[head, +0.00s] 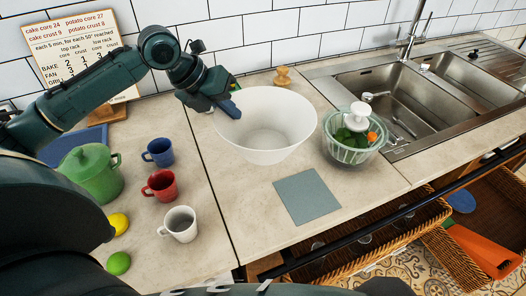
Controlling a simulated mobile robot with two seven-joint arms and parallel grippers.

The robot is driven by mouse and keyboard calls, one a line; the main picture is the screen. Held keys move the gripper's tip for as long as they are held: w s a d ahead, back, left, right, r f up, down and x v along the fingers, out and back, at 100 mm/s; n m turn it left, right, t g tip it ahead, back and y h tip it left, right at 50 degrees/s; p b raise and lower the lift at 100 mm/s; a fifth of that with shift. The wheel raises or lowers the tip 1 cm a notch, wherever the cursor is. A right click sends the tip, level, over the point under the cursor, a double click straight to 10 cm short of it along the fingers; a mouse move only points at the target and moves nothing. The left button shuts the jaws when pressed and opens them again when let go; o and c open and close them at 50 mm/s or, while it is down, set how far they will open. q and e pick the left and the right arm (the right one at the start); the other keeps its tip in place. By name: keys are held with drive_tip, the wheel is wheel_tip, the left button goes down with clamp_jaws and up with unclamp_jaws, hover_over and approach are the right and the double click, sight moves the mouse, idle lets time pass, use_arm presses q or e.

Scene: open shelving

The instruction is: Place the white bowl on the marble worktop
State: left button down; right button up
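The large white bowl (266,128) is upright over the pale stone worktop (240,195), in the middle of the head view. I cannot tell whether its base touches the worktop. My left gripper (230,105) is at the bowl's left rim, its fingers overlapping the rim. Whether they are closed on it is not clear. My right gripper does not show.
A glass bowl with a white-knobbed lid (352,135) stands close right of the white bowl. A grey-blue square mat (308,196) lies in front. Mugs (180,223) and a green pot (91,172) stand left. The sink (405,98) is at the right; open drawers are below.

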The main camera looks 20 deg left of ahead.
use_arm(q)
drive_tip(key=shift+s+f, duration=0.2)
drive_tip(key=shift+f, duration=4.35)
drive_tip(key=c, duration=2.1)
unclamp_jaws()
drive_tip(key=shift+c, duration=0.2)
drive_tip(key=o, duration=0.5)
drive_tip(key=shift+c, duration=0.2)
drive_tip(key=v, duration=1.2)
drive_tip(key=shift+b, duration=0.3)
